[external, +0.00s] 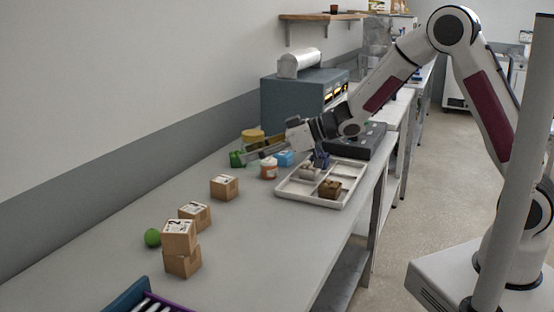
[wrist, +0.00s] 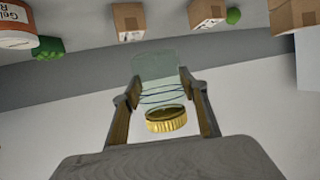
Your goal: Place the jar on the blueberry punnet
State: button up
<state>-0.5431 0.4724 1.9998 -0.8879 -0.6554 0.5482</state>
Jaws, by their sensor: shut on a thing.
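My gripper (external: 262,149) reaches level over the back of the bench. It is shut on a clear glass jar with a gold lid (wrist: 166,120); the jar's glass body (wrist: 155,78) sits between the fingers in the wrist view. The wrist picture is upside down, so the jar is upright with its lid on top. The gold lid also shows above the fingers in the external view (external: 253,134). I cannot pick out the blueberry punnet with certainty; a small blue item (external: 284,158) stands under my wrist, partly hidden.
A white divided tray (external: 297,197) holds several items. An orange-and-white tub (external: 268,169) and a green object (external: 237,159) stand close below the gripper. Cardboard boxes (external: 224,187) and a green ball (external: 152,237) lie further left. A blue-grey machine (external: 290,98) stands behind.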

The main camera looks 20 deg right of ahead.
jog(key=w+d+r+m+t+h, duration=0.2)
jog(key=w+d+m+t+h, duration=0.15)
jog(key=w+d, duration=0.9)
jog(key=r+m+t+h, duration=0.1)
jog(key=m+t+h, duration=0.2)
jog(key=m, duration=0.2)
send_over(320, 154)
jog(key=shift+s+r+n, duration=0.1)
jog(key=shift+r+n, duration=0.05)
jog(key=shift+n, duration=0.1)
jog(key=shift+f, duration=3.1)
jog(key=shift+f, duration=0.1)
jog(key=shift+f, duration=1.8)
jog(key=shift+f, duration=0.15)
